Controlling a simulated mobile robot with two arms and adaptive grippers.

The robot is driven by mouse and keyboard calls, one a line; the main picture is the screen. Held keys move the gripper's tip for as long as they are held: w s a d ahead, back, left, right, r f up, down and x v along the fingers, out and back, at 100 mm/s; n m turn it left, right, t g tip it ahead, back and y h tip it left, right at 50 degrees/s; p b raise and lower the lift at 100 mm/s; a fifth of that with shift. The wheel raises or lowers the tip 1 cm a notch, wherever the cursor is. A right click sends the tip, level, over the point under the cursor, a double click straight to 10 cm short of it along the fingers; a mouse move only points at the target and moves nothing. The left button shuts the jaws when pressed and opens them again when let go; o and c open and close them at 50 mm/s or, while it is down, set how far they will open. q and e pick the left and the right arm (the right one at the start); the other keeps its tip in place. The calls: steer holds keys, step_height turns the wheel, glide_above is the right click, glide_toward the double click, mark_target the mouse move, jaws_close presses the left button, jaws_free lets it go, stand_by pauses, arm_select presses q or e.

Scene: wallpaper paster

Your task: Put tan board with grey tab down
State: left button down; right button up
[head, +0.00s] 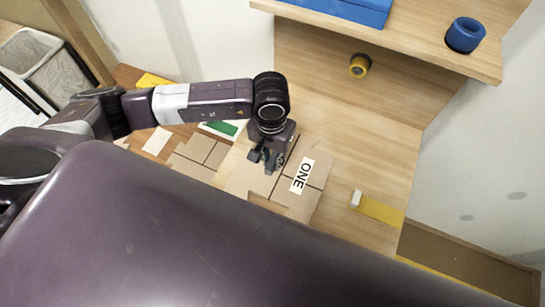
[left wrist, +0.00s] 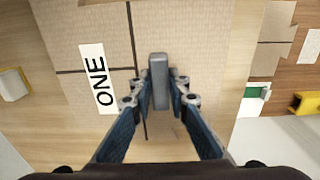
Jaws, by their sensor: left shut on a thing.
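The tan board (head: 314,203) has dark dividing lines and a white label reading ONE (head: 301,176). It lies flat over the wooden desk, and I cannot tell whether it touches the surface. It also fills the middle of the left wrist view (left wrist: 195,45). Its grey tab (left wrist: 158,68) stands up between the fingers of my left gripper (left wrist: 161,92), which is shut on it. In the head view my left gripper (head: 267,163) points down at the board and partly hides the tab. My right gripper is not in view.
Another tan panel (head: 203,151) and a green-and-white item (head: 221,128) lie to the left. A yellow strip with a white end (head: 380,210) lies to the right. A shelf above holds a blue ring-shaped item (head: 465,35). A yellow-and-black roll (head: 360,65) is at the back panel.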

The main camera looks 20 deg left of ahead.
arm_select(q)
steer(key=shift+f+b, duration=0.2)
steer(key=shift+b, duration=0.1)
steer(key=c, duration=1.8)
jaws_free()
steer(key=shift+r, duration=0.1)
steer(key=shift+c, duration=0.2)
steer(key=shift+r, duration=0.1)
steer(key=shift+r+p, duration=0.15)
steer(key=shift+p, duration=0.15)
step_height(320, 180, up, 12)
steer(key=b, duration=0.3)
